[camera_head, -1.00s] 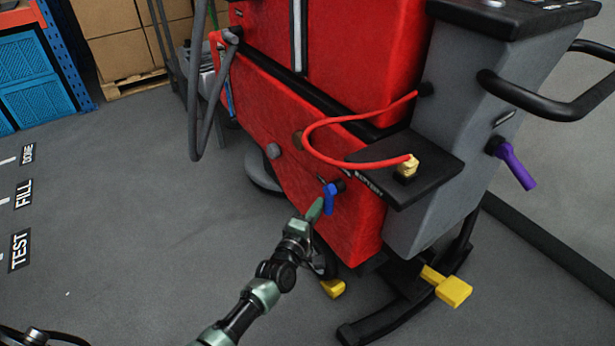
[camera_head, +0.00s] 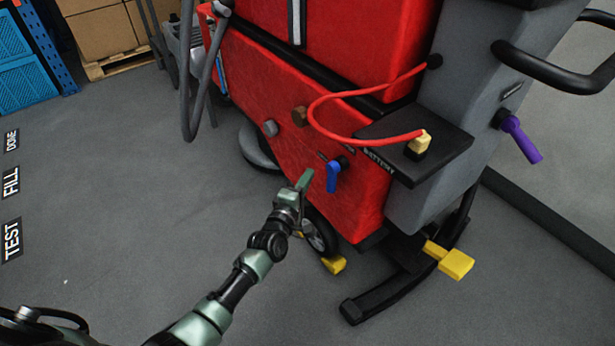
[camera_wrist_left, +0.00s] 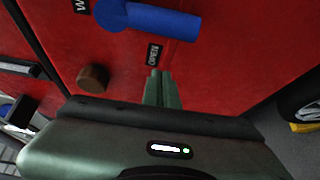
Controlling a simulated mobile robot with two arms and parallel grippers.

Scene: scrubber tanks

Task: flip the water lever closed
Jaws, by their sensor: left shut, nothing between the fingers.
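The blue water lever (camera_head: 333,177) is on the lower red side of the scrubber (camera_head: 255,95), its handle hanging down from its pivot. In the left wrist view the blue lever (camera_wrist_left: 160,22) crosses the top, its handle reaching right from the pivot. An "OPEN" label (camera_wrist_left: 153,55) is beside the handle. My left gripper (camera_head: 306,177) is shut and empty, just left of the lever in the head view. Its closed fingers (camera_wrist_left: 159,88) point at the label in the wrist view, apart from the handle. My right gripper is not in view.
A brown knob (camera_head: 300,117) and a grey knob (camera_head: 270,128) sit left of the lever. A black battery shelf (camera_head: 440,155) with a red cable (camera_head: 330,135) juts out to its right. A purple lever (camera_head: 522,140) is farther right. Open floor lies left.

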